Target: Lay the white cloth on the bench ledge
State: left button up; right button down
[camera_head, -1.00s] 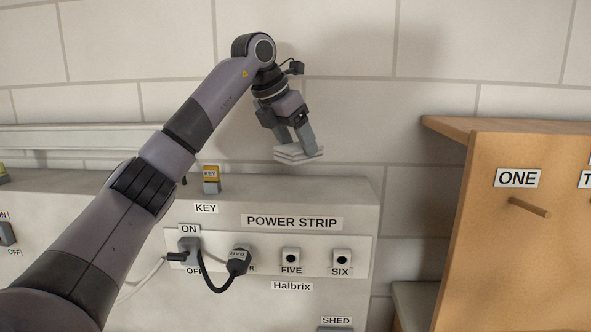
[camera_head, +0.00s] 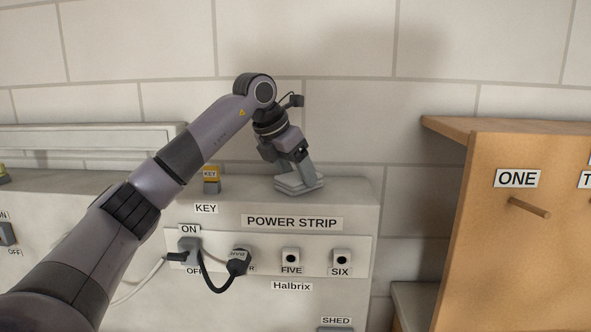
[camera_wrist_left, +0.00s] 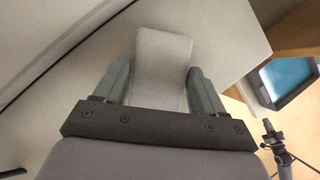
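The white cloth (camera_head: 298,187) is a small folded pad at the right part of the bench ledge (camera_head: 345,188), above the POWER STRIP label. It looks to be on the ledge top or just above it; the exact contact cannot be told. My left gripper (camera_head: 297,174) points down at the cloth from above. In the left wrist view the cloth (camera_wrist_left: 163,58) lies between the two fingers of my left gripper (camera_wrist_left: 162,70), which are against its sides. My right gripper is not in view.
The power strip (camera_head: 315,256) with a black plug (camera_head: 238,262) is on the bench front. A wooden board with a peg (camera_head: 529,207) is at the right. A dark tray with a blue inside (camera_wrist_left: 290,76) shows in the wrist view.

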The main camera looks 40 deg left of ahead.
pick_arm(q)
jog(key=o, duration=0.3)
jog(key=v, duration=1.2)
jog(key=shift+d, duration=0.1)
dwell(0.3)
